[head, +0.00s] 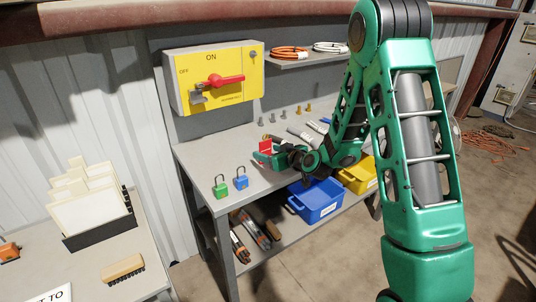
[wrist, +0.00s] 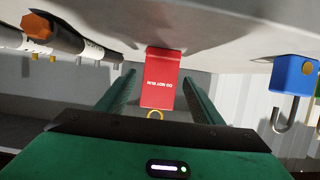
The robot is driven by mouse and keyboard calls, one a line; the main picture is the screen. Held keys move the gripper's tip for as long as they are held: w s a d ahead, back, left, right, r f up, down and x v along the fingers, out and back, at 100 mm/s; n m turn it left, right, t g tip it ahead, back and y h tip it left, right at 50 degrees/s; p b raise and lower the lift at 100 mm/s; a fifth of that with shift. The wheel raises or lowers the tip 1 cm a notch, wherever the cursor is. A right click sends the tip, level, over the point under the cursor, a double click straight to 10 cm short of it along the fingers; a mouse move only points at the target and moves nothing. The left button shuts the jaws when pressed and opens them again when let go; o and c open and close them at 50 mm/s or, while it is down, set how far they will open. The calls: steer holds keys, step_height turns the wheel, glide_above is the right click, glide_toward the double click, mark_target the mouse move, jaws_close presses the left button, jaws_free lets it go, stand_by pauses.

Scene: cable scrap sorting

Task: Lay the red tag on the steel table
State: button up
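The red tag (head: 265,147) is at the front left part of the steel table (head: 205,155), right by my gripper (head: 268,158). In the wrist view the red tag (wrist: 163,80) shows white lettering and a yellow ring at its lower end. It lies between the two green fingers of my gripper (wrist: 159,75). The fingers are apart, with a narrow gap showing beside the tag. Its far end meets the grey table surface in the picture; I cannot tell whether it touches.
A green padlock (head: 221,188) and a blue padlock (head: 241,180) stand left of my gripper. Tools (head: 300,134) lie behind it. A yellow switch box (head: 213,78) with a red handle is on the back panel. Blue (head: 317,203) and yellow (head: 358,178) bins sit below.

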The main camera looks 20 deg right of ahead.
steer(key=shift+r, duration=0.1)
steer(key=shift+s+d+r, duration=0.1)
steer(key=shift+s, duration=0.15)
steer(key=v, duration=1.1)
steer(key=shift+s+r, duration=0.15)
